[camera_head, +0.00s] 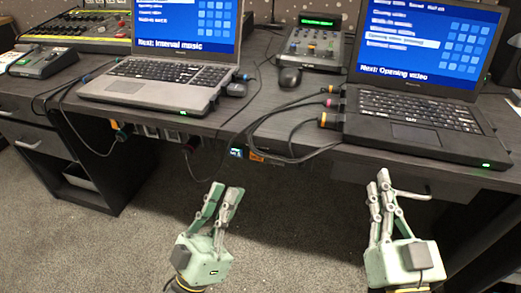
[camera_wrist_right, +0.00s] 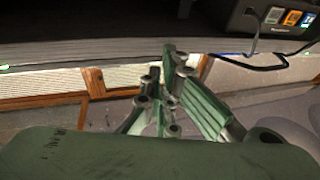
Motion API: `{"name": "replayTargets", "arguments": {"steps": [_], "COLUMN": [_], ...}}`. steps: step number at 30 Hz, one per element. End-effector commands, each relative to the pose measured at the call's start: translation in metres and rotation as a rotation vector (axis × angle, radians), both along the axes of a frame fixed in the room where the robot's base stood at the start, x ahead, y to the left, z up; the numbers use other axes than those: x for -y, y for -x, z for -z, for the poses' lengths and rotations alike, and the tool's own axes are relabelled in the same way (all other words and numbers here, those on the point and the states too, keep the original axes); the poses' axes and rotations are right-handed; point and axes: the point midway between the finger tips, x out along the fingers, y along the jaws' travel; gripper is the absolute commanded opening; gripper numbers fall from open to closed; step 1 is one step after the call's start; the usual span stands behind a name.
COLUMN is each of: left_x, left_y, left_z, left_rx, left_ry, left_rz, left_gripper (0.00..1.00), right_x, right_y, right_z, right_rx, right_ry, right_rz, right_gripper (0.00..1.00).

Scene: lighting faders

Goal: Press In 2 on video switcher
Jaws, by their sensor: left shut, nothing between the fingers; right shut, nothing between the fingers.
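I cannot tell for sure which device is the video switcher, and no In 2 label is readable. A grey console with a green display (camera_head: 315,42) stands at the back between the laptops. A small grey panel (camera_head: 42,62) sits at the left of the desk. My left gripper (camera_head: 226,190) is shut and empty, in front of and below the desk edge. My right gripper (camera_head: 383,178) is shut and empty, in front of the right laptop; it also shows in the right wrist view (camera_wrist_right: 168,55). Neither gripper touches a device.
The left laptop (camera_head: 165,82) and right laptop (camera_head: 415,115) stand on the dark desk (camera_head: 240,118). A fader console (camera_head: 75,28) is at the back left, a mouse (camera_head: 289,77) near the middle. Cables hang over the front edge. A black box with coloured panels (camera_wrist_right: 280,18) is in the wrist view.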

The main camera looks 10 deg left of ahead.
Motion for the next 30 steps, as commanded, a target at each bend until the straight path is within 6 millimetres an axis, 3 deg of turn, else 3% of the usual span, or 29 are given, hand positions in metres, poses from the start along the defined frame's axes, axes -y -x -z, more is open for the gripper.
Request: {"name": "replayTargets", "arguments": {"steps": [16,30], "left_x": [-0.001,0.001], "left_y": [-0.004,-0.053], "left_z": [0.004,0.005], "left_rx": [-0.013,-0.011], "left_ry": [0.001,0.001], "left_rz": [0.003,0.004], "left_gripper": [0.0,0.0], "right_x": [0.0,-0.001], "right_y": [0.001,0.027], "right_z": [0.0,-0.057], "right_rx": [0.004,0.314], "right_ry": [-0.002,-0.088], "right_rz": [0.0,-0.019], "right_gripper": [0.0,0.0]}}
